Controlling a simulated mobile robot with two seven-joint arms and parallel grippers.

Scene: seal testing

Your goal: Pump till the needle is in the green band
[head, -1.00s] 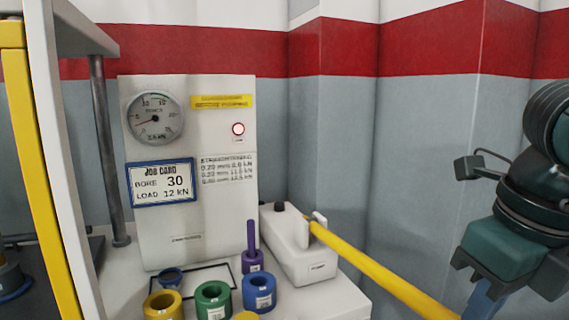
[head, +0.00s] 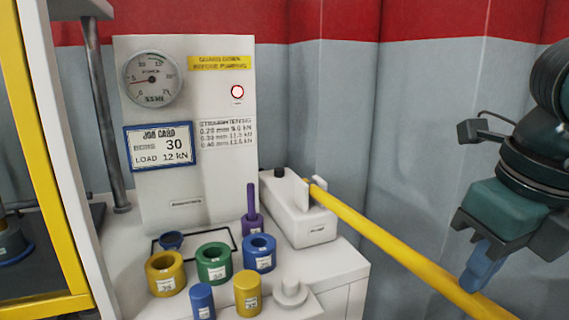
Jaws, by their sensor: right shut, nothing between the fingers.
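The round force gauge (head: 153,78) is on the white panel at the upper left. The small readout below the dial looks like 5.5 kN, but is blurred. The white pump (head: 300,215) stands on the bench right of the panel. Its long yellow lever (head: 385,243) slopes down toward the lower right. My right gripper (head: 478,273) is shut, its blue fingers at the lever's lower part; I cannot tell if they touch it. My left gripper is out of view.
A job card (head: 160,147) reads bore 30, load 12 kN. Yellow (head: 166,286), green (head: 199,262) and blue rings and plugs crowd the bench front. A yellow-edged guard frame (head: 45,160) stands left.

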